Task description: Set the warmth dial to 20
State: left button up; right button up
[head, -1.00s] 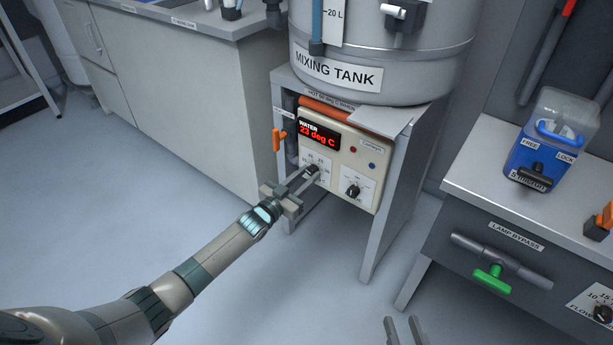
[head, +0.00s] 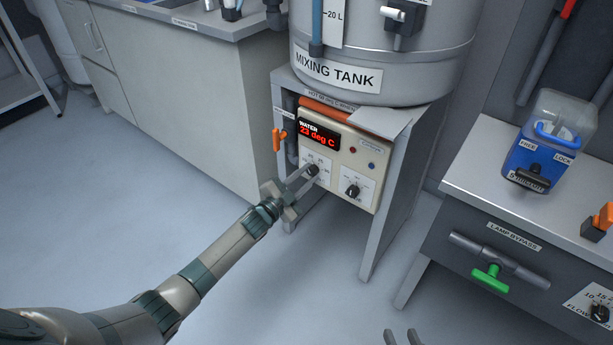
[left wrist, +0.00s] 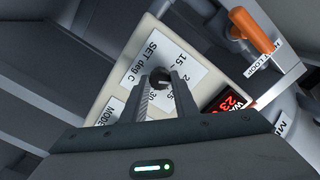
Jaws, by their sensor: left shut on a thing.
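The warmth dial is a small black knob (head: 312,170) on the left of the cream control panel (head: 343,149). In the left wrist view the knob (left wrist: 159,79) sits on a white plate marked "SET deg C" with 15, 25 and 30 readable; the 20 mark is partly hidden. My left gripper (head: 306,174) is shut on the knob, with its fingers (left wrist: 160,92) on either side of it. I cannot tell exactly where the knob points. The red display (head: 319,134) reads WATER 23 deg C. My right gripper (head: 401,337) is open and empty at the bottom edge.
A second black knob (head: 352,190) is on the panel, right of the dial. An orange valve handle (head: 278,139) is at the panel's left. The mixing tank (head: 378,40) stands above. A bench (head: 470,190) is at right; the floor in front is clear.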

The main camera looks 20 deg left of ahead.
pick_arm(q)
jog(key=shift+m, duration=0.4)
pick_arm(e)
jog(key=shift+w+r, duration=0.1)
pick_arm(q)
jog(key=o, duration=1.1)
jog(key=shift+c, duration=0.2)
jog(key=shift+s+a, duration=0.2)
jog(key=shift+s, duration=0.25)
jog(key=shift+s+a, duration=0.15)
jog(key=shift+s, duration=0.25)
jog(key=p+v, duration=0.2)
jog(key=v, duration=1.3)
jog(key=shift+s, duration=0.3)
pick_arm(e)
jog(key=s+d+f+g+h, duration=0.1)
jog(key=s+d+f+g, duration=0.1)
jog(key=s+f+g, duration=0.2)
jog(key=shift+s+d+f, duration=0.4)
jog(key=shift+s+f, duration=0.05)
jog(key=shift+f, duration=0.35)
